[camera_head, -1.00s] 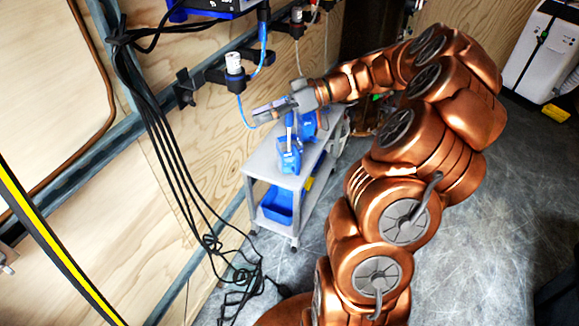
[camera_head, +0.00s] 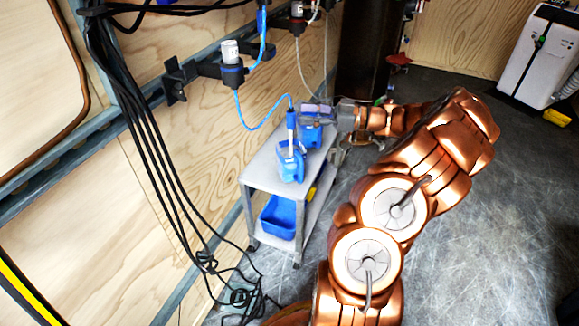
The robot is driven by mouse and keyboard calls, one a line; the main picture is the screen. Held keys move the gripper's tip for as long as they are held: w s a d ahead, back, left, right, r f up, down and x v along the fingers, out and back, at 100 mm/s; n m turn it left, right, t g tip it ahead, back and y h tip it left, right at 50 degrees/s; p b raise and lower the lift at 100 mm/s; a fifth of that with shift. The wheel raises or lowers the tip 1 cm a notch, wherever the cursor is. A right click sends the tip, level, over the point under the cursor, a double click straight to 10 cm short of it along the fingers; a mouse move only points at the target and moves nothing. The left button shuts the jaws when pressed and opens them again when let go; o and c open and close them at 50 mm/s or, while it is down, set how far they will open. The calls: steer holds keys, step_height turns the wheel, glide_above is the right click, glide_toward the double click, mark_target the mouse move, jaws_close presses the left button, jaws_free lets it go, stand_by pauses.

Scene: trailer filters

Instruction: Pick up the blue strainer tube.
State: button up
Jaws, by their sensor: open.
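The blue strainer tube (camera_head: 291,119) stands upright with its lower, pale end in the front blue jug (camera_head: 291,166) on the grey cart. A thin blue hose runs from its top up to the left. My gripper (camera_head: 306,108) is open, just right of the tube's upper part and above the rear blue jug (camera_head: 310,136). Its fingers point left. I cannot tell from this view whether they touch the tube; nothing shows held between them.
The grey cart (camera_head: 258,176) stands by the plywood wall, with a blue bin (camera_head: 279,217) on its lower shelf. A wall-mounted filter (camera_head: 232,65) and black cables (camera_head: 150,140) are at left. The floor to the right is open.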

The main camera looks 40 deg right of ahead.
mark_target(291, 126)
steer(key=shift+b+x, duration=0.55)
steer(key=shift+x, duration=1.85)
steer(key=shift+f, duration=0.1)
steer(key=shift+c, duration=0.4)
jaws_close()
